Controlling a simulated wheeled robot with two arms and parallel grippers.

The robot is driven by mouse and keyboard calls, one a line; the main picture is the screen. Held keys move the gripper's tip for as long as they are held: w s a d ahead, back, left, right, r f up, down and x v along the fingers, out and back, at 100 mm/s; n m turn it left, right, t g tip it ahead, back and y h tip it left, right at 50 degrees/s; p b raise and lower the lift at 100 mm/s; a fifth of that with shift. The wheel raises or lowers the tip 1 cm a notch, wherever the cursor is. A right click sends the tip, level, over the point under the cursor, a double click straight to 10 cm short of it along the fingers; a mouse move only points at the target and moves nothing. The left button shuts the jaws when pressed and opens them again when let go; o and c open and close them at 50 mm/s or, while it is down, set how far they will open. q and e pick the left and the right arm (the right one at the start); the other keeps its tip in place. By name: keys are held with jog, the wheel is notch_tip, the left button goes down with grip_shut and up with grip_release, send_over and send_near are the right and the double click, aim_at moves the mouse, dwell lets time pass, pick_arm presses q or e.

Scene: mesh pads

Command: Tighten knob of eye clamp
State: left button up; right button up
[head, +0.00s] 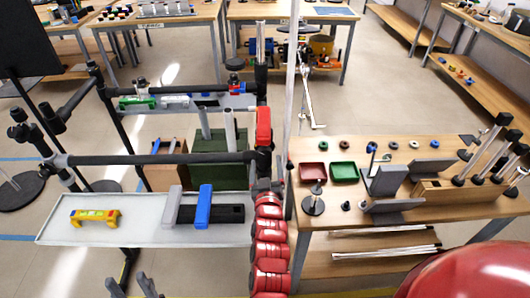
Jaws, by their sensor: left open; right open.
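Black clamps join the rods of a dark frame. One black clamp (262,160) sits at the right end of the near horizontal bar, beside a tall pale pole. Another clamp (54,162) is at the bar's left end. I cannot tell which is the eye clamp, and no knob is clear at this size. My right gripper (266,186), at the end of my red arm, is just below the right-end clamp. It is open; whether it touches the clamp is unclear. My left gripper (131,286) is open and empty at the bottom edge, below the grey tray.
The grey tray (140,232) holds a yellow level (95,216) and a blue block (203,205). A wooden bench (445,225) on the right carries red and green bins, grey plates and several black-handled tools. A green box (220,160) stands behind the bar.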

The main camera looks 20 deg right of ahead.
aim_at(265, 156)
jog(key=shift+x, duration=2.55)
grip_shut()
